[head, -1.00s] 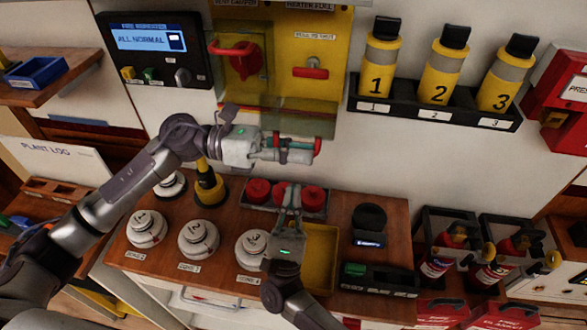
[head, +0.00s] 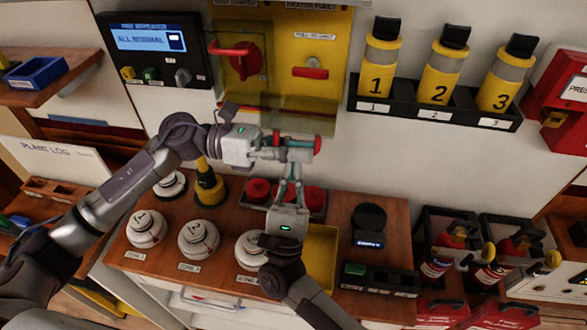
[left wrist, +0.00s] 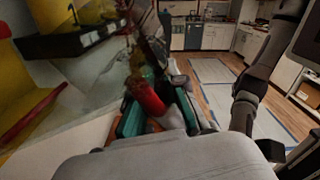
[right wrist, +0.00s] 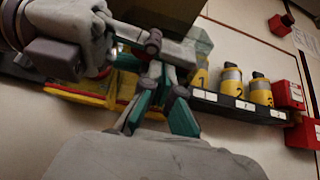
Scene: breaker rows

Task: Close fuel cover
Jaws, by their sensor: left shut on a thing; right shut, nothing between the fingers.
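The yellow panel (head: 338,30) carries a "heater fuel" label and a red lever (head: 310,72). A clear, tinted cover (head: 312,115) hangs in front of its lower part. My left gripper (head: 296,150) is shut on a red bar (head: 317,146) just below the cover's lower edge. The red bar also shows between the fingers in the left wrist view (left wrist: 146,95). The fingers hide where the bar joins the cover. My right gripper (head: 291,168) is shut and empty, pointing up just under the left gripper. Its fingers show in the right wrist view (right wrist: 158,75).
A red handle (head: 235,48) is on the panel's left part. Yellow numbered canisters (head: 440,72) stand in a black rack to the right. Below are white domed units (head: 198,238), red knobs (head: 258,189) and a yellow tray (head: 322,255) on the wooden counter (head: 395,218).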

